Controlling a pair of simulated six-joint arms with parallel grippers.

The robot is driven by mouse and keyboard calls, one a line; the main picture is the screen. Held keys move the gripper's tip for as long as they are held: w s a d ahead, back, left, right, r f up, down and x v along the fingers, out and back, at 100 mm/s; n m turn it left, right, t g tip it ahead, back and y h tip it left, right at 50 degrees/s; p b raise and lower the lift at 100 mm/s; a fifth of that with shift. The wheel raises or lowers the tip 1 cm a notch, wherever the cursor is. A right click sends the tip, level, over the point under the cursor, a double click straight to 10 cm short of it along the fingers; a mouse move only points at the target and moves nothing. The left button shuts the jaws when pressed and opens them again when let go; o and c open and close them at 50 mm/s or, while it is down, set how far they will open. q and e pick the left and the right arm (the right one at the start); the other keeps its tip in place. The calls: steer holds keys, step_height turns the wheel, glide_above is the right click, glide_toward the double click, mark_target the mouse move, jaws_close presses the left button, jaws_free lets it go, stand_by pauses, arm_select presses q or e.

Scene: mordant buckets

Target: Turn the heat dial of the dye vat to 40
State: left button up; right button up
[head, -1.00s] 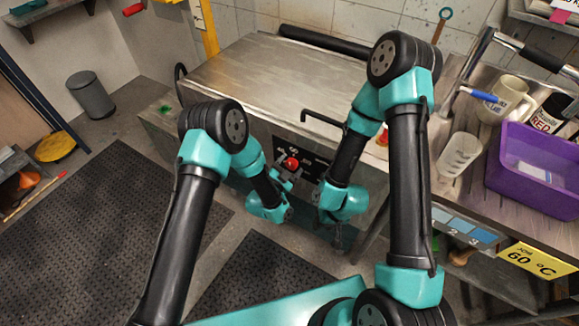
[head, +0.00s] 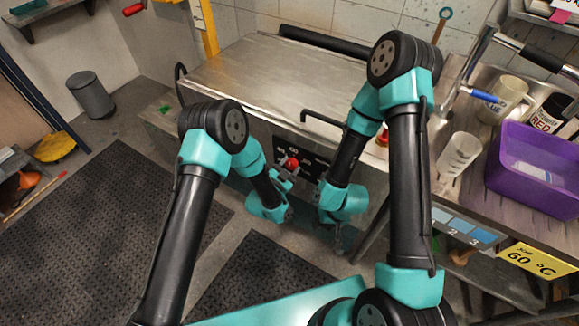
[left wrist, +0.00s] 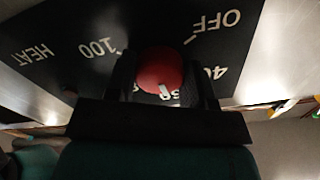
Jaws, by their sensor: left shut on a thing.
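The dye vat (head: 250,75) is a long steel box with its lid down. Its black front panel (head: 310,165) carries the red heat dial (head: 291,163). In the left wrist view the red dial (left wrist: 158,70) sits between the fingers of my left gripper (left wrist: 160,85), which is shut on it. The dial's white mark points near the 60, with 40 to its right, OFF above that and 100 on the other side. A finger partly covers the 40. My left gripper also shows in the head view (head: 285,180). My right gripper (head: 338,240) hangs low before the vat, its jaws unclear.
A yellow card (head: 538,258) reads 60 °C. Dark mats (head: 100,220) cover the open floor at left.

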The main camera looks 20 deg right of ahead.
arm_select(q)
steer(key=n, duration=0.5)
steer(key=shift+n, duration=0.3)
steer(key=n, duration=0.5)
steer(key=shift+d, duration=0.1)
stand_by(0.3)
steer(key=o, duration=0.9)
steer(key=shift+s, duration=0.1)
steer(key=v, duration=1.7)
steer(key=shift+s, duration=0.2)
